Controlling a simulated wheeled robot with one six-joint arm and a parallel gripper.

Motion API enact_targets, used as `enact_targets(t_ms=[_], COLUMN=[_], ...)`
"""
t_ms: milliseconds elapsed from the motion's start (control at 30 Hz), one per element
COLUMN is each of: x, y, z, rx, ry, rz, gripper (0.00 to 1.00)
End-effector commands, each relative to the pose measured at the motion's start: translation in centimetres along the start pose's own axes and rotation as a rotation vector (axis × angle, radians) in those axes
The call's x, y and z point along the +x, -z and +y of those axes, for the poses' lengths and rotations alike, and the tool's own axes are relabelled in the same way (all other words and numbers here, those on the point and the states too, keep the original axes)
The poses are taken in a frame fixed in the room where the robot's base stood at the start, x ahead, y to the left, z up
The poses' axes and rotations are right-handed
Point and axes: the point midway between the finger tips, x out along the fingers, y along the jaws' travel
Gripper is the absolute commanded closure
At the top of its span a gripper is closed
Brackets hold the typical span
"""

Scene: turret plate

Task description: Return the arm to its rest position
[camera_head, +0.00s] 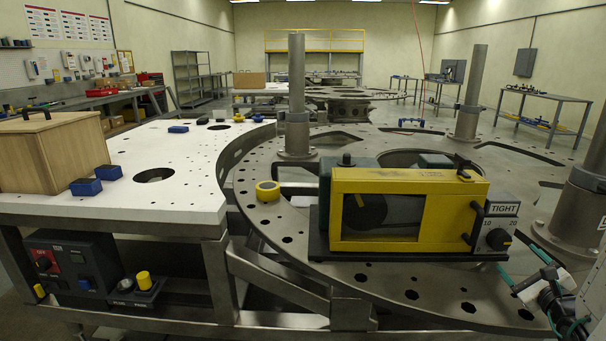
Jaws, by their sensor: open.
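My gripper (516,262) is at the lower right, over the near right edge of the round metal turret plate (300,240). Its jaws are open, and I see nothing held between them. It is just right of a yellow-framed box (410,180) with a dark window, a "TIGHT" label and a dial (498,239), apart from it as far as I can tell. Part of my arm (560,300) shows behind the gripper and runs out of the frame at the right.
Metal posts (297,90) stand on the plate at left, back and right. A yellow tape roll (268,190) lies on the plate's left. A white table (120,200) at left bears a wooden box (50,155) and blue blocks (86,187). Benches line the walls.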

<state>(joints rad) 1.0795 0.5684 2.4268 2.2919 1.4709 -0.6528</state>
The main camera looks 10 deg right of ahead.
Motion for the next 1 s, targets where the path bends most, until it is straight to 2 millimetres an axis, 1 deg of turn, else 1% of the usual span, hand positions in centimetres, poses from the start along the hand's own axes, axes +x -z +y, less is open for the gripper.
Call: enact_targets(t_ms=[67,167,267,300,367,400,467,500,567,600,667,700,767,800,867,900,967,1000], x=[-0.1,-0.6,-1.6,-2.1,-3.1,-4.1,-6.0,-7.5,-9.9,-11.5,-13.9,-15.5,-17.6,-18.8,-20.5,-21.5,-22.7,-23.3], y=[-0.5,-2.1,-6.2,-8.4,-11.7,-13.9,-17.1,-19.0,-21.4,-22.6,-24.0,-24.7,-25.5,-25.9,-26.4,-26.6,-27.0,-27.2], z=[1.1,3.8,6.4,7.6,9.4,10.6,12.4,13.5,14.9,15.5,16.3,16.6,16.7,16.6,16.3,16.0,15.3,14.8], rx=[0.039,0.089,0.094,0.081,0.048,0.014,-0.053,-0.109,-0.204,-0.276,-0.391,-0.475,-0.609,-0.705,-0.854,-0.957,-1.117,-1.226], ry=[-0.051,-0.185,-0.377,-0.469,-0.613,-0.715,-0.874,-0.981,-1.135,-1.230,-1.362,-1.443,-1.552,-1.614,-1.697,-1.740,-1.792,-1.815], rz=[-0.023,-0.085,-0.197,-0.250,-0.330,-0.381,-0.456,-0.502,-0.561,-0.595,-0.636,-0.660,-0.689,-0.703,-0.720,-0.729,-0.738,-0.742], gripper=[0.25,0.25,0.25,0.25,0.25,0.25,0.25,0.25,0.25,0.25,0.25,0.25,0.25,0.25,0.25,0.25,0.25,0.25])
